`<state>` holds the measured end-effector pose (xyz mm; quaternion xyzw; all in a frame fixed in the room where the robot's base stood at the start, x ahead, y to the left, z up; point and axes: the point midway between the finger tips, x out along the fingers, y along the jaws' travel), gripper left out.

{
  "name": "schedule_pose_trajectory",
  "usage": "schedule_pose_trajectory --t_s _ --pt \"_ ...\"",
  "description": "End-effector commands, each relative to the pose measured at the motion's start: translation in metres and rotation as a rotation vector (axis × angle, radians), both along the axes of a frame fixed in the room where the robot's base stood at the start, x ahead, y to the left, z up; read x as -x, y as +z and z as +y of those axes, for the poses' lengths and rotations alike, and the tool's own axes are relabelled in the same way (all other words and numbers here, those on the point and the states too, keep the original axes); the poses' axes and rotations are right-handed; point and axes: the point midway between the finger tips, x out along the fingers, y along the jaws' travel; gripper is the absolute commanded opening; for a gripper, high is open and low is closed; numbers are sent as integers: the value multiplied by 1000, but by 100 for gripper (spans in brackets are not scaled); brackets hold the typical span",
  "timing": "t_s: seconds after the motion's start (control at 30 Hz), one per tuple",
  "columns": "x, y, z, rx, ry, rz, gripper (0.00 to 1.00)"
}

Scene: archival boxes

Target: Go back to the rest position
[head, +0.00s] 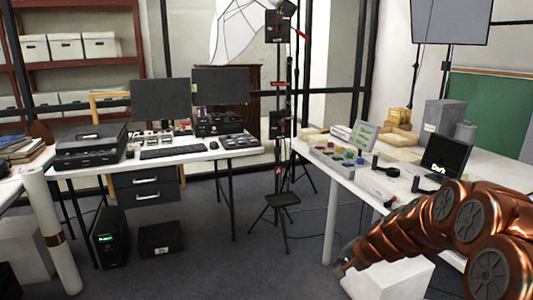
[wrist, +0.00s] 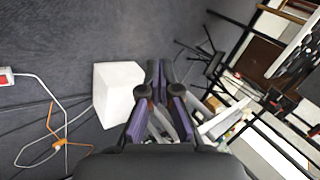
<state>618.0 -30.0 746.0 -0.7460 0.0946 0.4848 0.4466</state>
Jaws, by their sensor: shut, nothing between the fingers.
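My copper arm reaches in from the lower right of the head view, low in front of the right table. My gripper (wrist: 160,72) shows in the wrist view with its dark, purple-sided fingers together at the tips and nothing between them. A white block (wrist: 115,92) stands on the floor left of the fingers in the wrist view. It also shows below the arm in the head view (head: 392,284).
The right table (head: 315,168) holds a tray of coloured items (head: 338,160) and a small monitor (head: 447,155). A desk (head: 205,155) with two screens stands at the back. A tripod stand (head: 280,200) is between them. Grey floor (head: 215,270) is clear in the middle.

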Motion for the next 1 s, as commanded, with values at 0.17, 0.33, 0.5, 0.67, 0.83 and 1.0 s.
schedule_pose_trajectory --t_s 0.17,0.33,0.5,0.67,0.83,1.0 --pt "56 64 42 45 187 39 0" --pt "117 105 69 96 349 98 0" --pt "180 141 81 162 490 165 0" --pt "240 171 82 229 607 236 0" --pt "305 201 72 308 708 326 0" --pt "366 228 54 381 785 420 0"
